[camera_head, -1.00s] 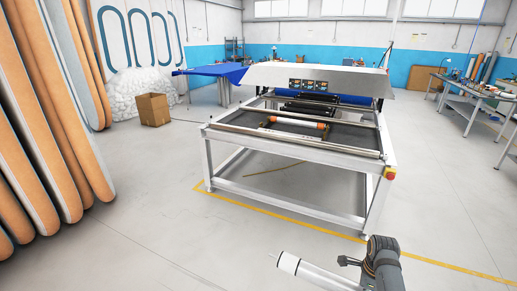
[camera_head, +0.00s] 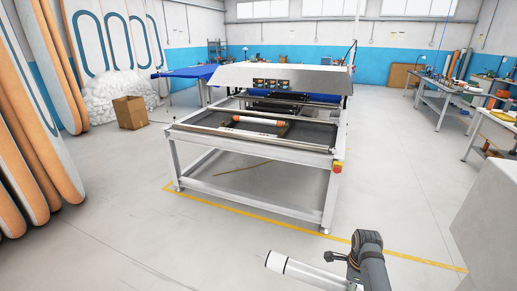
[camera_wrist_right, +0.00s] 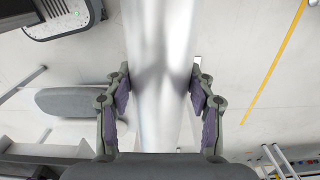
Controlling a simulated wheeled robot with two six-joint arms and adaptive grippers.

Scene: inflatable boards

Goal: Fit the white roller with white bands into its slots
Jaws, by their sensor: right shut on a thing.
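My right gripper (camera_head: 338,257) is at the bottom of the head view and is shut on the white roller (camera_head: 296,271). The roller has a thin dark line near its left end and a short pin sticking out there. In the right wrist view the roller (camera_wrist_right: 160,60) runs between the two fingers (camera_wrist_right: 163,100) as a pale, shiny cylinder. Its other end is cut off by the picture edge. The machine frame (camera_head: 250,143) stands ahead, apart from the roller. Its slots are too small to make out. My left gripper is not in view.
A roller with orange ends (camera_head: 258,121) lies inside the machine. A cardboard box (camera_head: 130,112) and tall boards (camera_head: 35,130) are at the left. A pale block (camera_head: 490,220) stands close at the right, with workbenches (camera_head: 450,98) behind. Floor between me and the machine is clear.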

